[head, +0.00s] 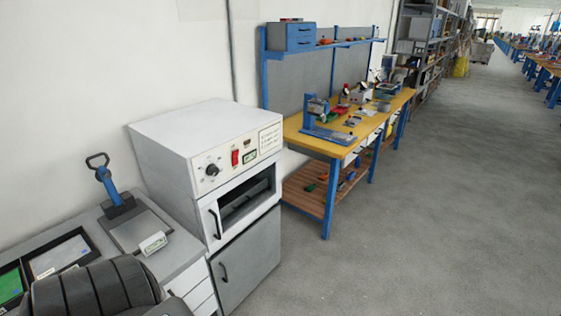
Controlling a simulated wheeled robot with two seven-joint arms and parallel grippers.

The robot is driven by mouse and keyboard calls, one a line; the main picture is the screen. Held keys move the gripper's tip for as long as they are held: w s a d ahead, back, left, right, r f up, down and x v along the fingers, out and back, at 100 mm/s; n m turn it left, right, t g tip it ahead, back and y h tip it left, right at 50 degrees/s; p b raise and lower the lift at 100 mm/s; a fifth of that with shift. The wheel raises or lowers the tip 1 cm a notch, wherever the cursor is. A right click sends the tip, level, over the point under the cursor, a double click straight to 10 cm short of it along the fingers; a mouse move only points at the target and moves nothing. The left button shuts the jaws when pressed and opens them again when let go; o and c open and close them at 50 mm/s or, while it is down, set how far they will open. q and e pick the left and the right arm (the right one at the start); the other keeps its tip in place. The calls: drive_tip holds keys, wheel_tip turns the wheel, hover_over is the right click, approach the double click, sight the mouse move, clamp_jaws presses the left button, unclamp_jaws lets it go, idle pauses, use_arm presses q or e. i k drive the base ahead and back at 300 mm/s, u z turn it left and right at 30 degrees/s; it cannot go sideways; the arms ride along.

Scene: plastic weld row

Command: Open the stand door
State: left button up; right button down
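The stand door (246,262) is a flat grey panel on the stand below a white oven-like machine (200,135). It looks shut, flush with the stand's front. Its dark vertical handle (223,272) is near the door's left edge. The machine above has its own dark handle (215,224) beside a window-like front with a dark inside; I cannot tell whether glass covers it. Neither of my grippers is in view.
Left of the stand is a white drawer cabinet (201,291) carrying a blue-handled tool (113,190) and screens. A yellow-topped workbench (310,140) with blue legs stands right of it. The grey floor (400,240) in front and to the right is clear.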

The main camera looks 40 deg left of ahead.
sight(236, 269)
drive_tip(key=i, duration=1.8)
drive_tip(key=u, duration=1.95)
